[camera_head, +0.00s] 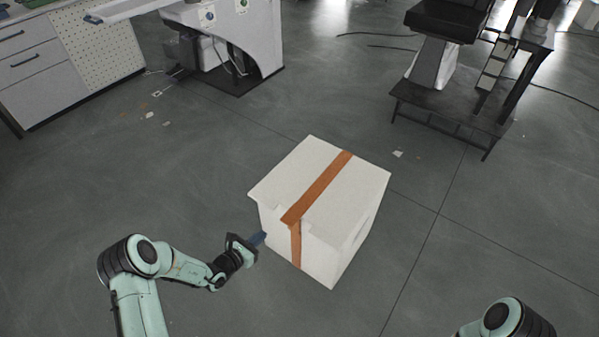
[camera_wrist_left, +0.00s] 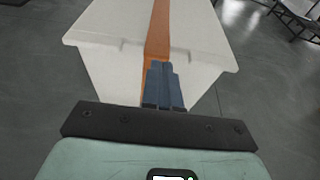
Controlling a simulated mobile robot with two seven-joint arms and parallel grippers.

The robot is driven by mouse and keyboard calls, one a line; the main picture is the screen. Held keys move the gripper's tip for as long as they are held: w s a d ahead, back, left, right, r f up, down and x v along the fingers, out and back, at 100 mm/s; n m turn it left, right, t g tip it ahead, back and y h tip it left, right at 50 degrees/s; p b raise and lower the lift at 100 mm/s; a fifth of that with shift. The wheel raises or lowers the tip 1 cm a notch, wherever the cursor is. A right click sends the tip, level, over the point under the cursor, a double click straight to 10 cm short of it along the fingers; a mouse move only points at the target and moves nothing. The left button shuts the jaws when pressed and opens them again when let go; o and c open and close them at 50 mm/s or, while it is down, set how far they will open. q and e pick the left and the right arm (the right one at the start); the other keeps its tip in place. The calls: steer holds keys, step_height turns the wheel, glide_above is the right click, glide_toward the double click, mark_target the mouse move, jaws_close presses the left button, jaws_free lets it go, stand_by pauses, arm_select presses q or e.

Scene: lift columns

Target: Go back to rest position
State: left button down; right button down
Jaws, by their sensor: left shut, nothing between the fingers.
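My left gripper (camera_head: 260,239) reaches in from the left, its blue fingers close to the lower left side of a white box with an orange-brown band. In the left wrist view the gripper (camera_wrist_left: 164,80) is shut with its fingers together and nothing between them. The fingers overlap the box's banded side there, and I cannot tell whether they touch it. Only a rounded joint of my right arm shows at the bottom right; its gripper is out of view.
The white box (camera_head: 300,180) stands on the grey floor in front of me. A drawer cabinet (camera_head: 35,65) is at the upper left, a white machine (camera_head: 255,50) at the top, and a dark stand (camera_head: 450,110) at the upper right. The floor around the box is mostly clear.

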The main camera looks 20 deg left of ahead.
arm_select(q)
steer(key=s+d+f+m+g+h+p, duration=0.2)
steer(key=s+d+m+g, duration=0.3)
steer(key=s+d, duration=0.35)
steer(key=s+d+f+m+g+h+p, duration=0.2)
steer(key=s+d+m+g, duration=0.4)
steer(key=s, duration=0.3)
steer(key=s+r+m+g+y+p, duration=0.2)
steer(key=s+m+y+p, duration=0.3)
steer(key=s+m, duration=1)
steer(key=shift+r+m+g+y, duration=0.3)
steer(key=shift+m+g, duration=0.5)
steer(key=shift+m, duration=0.1)
steer(key=shift+s, duration=0.1)
